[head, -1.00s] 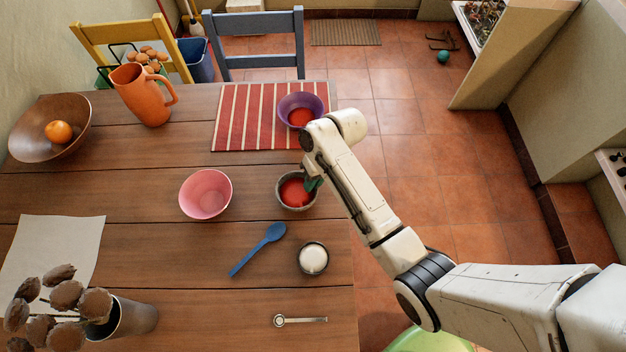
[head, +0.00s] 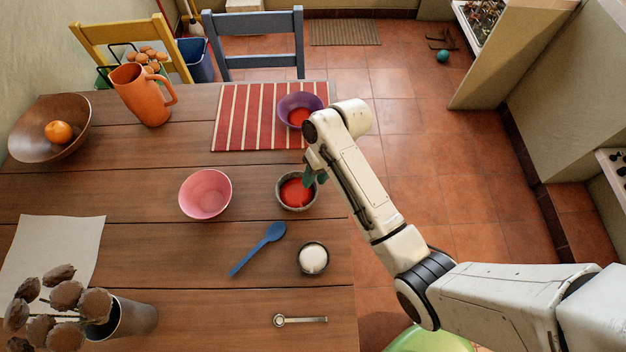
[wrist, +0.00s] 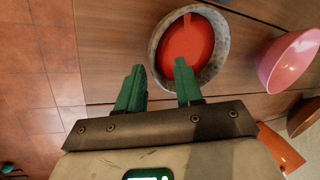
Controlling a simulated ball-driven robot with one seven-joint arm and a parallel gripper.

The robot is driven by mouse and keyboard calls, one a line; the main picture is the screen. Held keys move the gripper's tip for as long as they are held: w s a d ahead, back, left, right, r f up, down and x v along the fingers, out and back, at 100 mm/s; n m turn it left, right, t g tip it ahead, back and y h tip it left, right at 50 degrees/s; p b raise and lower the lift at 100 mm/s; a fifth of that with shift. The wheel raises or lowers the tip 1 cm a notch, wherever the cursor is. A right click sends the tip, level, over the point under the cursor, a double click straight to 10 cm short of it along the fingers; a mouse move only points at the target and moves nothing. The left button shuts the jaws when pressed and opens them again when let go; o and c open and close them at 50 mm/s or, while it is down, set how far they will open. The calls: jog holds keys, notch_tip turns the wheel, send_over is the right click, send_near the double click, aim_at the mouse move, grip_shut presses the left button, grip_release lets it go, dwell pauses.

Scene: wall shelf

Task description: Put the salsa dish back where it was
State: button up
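The salsa dish, a grey stone-like bowl (head: 283,204) with red salsa (head: 294,192) in it, stands upright on the table near its right edge. My gripper (head: 314,180) is at the dish's upper right rim. In the wrist view the gripper (wrist: 160,82) is open, with two green fingers apart. The right fingertip overlaps the near rim of the dish (wrist: 222,60), and the left one lies outside it. I cannot tell whether a finger touches the rim. A purple bowl (head: 291,101), also with red contents, sits at the striped placemat's right end.
A pink bowl (head: 206,196) stands left of the dish. A blue spoon (head: 260,247) and a small dark bowl with white contents (head: 313,258) are nearer me. An orange jug (head: 143,95) and the red striped placemat (head: 240,118) lie farther back. Bare table surrounds the dish.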

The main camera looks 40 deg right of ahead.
jog(key=w+v, duration=0.1)
jog(key=v, duration=0.9)
jog(key=s+f+n+h, duration=0.1)
jog(key=s+h, duration=0.1)
jog(key=s, duration=0.9)
jog(key=s+f+h, duration=0.2)
jog(key=s, duration=0.9)
jog(key=shift+a+f+n, duration=0.25)
jog(key=shift+a+n, duration=0.05)
jog(key=shift+n, duration=0.1)
jog(key=shift+f+b, duration=0.45)
jog(key=shift+f, duration=0.15)
